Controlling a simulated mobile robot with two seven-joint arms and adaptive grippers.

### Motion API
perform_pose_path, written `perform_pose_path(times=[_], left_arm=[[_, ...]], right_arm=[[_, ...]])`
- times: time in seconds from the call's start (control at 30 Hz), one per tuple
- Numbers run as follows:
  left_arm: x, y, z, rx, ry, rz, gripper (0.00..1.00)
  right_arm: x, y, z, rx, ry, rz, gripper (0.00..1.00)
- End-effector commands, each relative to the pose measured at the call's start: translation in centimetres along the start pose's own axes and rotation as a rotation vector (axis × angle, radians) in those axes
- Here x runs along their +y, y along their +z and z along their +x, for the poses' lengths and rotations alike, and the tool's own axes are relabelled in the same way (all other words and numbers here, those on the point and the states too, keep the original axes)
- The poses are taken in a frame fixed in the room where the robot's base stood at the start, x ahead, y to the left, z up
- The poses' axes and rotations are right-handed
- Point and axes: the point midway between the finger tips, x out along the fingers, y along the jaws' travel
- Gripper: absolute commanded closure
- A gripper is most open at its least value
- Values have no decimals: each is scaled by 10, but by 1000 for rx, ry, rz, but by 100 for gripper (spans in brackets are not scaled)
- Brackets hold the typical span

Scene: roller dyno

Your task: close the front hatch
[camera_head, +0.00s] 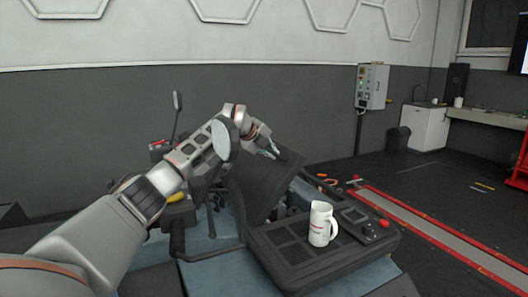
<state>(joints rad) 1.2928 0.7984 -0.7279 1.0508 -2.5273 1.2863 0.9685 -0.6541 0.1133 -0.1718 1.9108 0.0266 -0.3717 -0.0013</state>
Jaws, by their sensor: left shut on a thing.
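The front hatch (266,183) appears to be the dark, square panel in the middle of the view. It stands tilted up, with a dark opening or gap to its right. My left arm reaches in from the left. Its gripper (270,151) is at the upper edge of the panel and is shut on it. The fingertips are small, so the exact grip is hard to make out. My right gripper is out of view.
A white mug (322,223) stands on a black console (285,248) with a red button (384,223), just right of and nearer than the hatch. A yellow object (177,197) lies left. A red-edged floor track (430,235) runs right. Open floor lies beyond.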

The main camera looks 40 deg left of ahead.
Motion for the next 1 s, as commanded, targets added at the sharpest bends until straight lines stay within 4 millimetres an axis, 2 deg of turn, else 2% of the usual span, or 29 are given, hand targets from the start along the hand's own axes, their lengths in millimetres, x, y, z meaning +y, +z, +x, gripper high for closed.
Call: perform_pose_path(times=[0.03,0.13,0.7,0.8,1.0], left_arm=[[-6,0,1,-3,2,5,100],[-8,-2,5,-3,20,12,100],[-10,-3,10,-5,37,22,100],[-10,-3,9,-5,38,22,75],[-7,-4,11,-3,42,21,75]], right_arm=[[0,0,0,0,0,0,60],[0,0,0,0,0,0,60],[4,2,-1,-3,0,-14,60],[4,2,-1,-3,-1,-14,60],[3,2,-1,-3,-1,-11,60]])
